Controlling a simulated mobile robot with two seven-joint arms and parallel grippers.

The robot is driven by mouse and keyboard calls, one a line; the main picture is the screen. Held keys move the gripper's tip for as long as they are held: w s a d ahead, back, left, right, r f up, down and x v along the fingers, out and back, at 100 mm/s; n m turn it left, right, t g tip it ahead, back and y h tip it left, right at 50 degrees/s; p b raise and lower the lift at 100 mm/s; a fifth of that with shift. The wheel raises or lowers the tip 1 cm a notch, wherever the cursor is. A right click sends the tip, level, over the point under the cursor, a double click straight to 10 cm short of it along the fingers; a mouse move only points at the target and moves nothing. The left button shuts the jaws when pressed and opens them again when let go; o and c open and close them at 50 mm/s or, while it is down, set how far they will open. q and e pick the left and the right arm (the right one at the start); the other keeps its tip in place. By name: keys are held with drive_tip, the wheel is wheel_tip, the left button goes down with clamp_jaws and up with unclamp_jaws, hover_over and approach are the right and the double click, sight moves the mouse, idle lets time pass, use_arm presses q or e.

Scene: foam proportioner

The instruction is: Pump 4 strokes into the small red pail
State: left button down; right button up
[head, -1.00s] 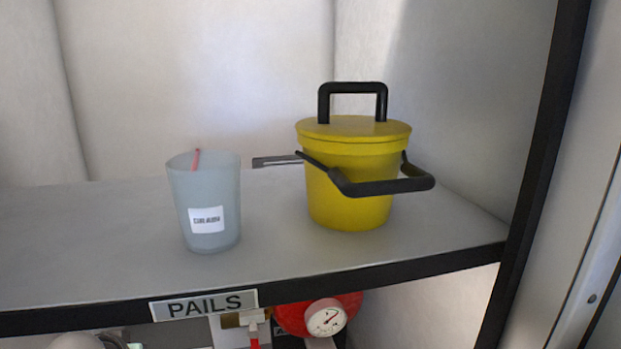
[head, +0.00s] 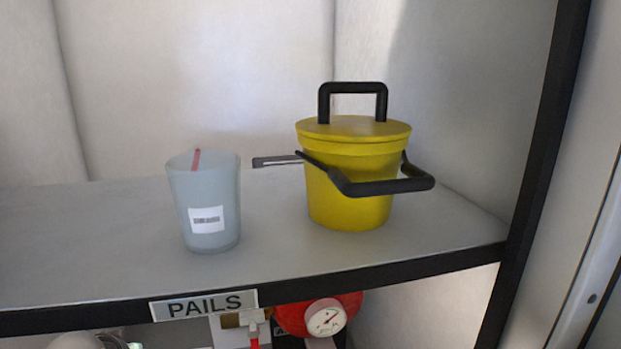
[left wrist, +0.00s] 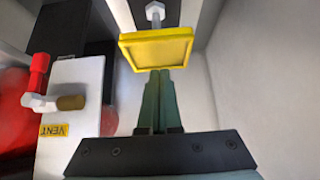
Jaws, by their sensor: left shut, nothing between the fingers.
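No small red pail shows in either view. In the head view, a yellow pail (head: 350,200) with a yellow lid and black handles stands on the shelf. My left gripper (left wrist: 159,80) shows in the left wrist view, with its two green fingers together and nothing held. Just beyond its fingertips is a yellow square plate (left wrist: 156,50) with a raised rim, with a bolt-like rod (left wrist: 156,14) behind it. I cannot tell if the fingers touch the plate. My right gripper is not in view.
A translucent grey cup (head: 207,185) with a white label stands left of the yellow pail. The shelf edge bears a PAILS sign (head: 204,304). Below it is a red vessel with a dial gauge (head: 326,318). The left wrist view shows a VENT label (left wrist: 54,130) beside a valve (left wrist: 45,101).

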use_arm(q)
drive_tip(key=shift+f, duration=0.15)
drive_tip(key=shift+f+b, duration=1.2)
drive_tip(key=shift+f, duration=1.75)
drive_tip(key=shift+r, duration=0.1)
wheel_tip(320, 180, up, 3)
drive_tip(key=p, duration=0.3)
drive_tip(key=shift+p, duration=0.35)
drive_tip(key=shift+r, duration=1.5)
drive_tip(key=shift+f, duration=0.15)
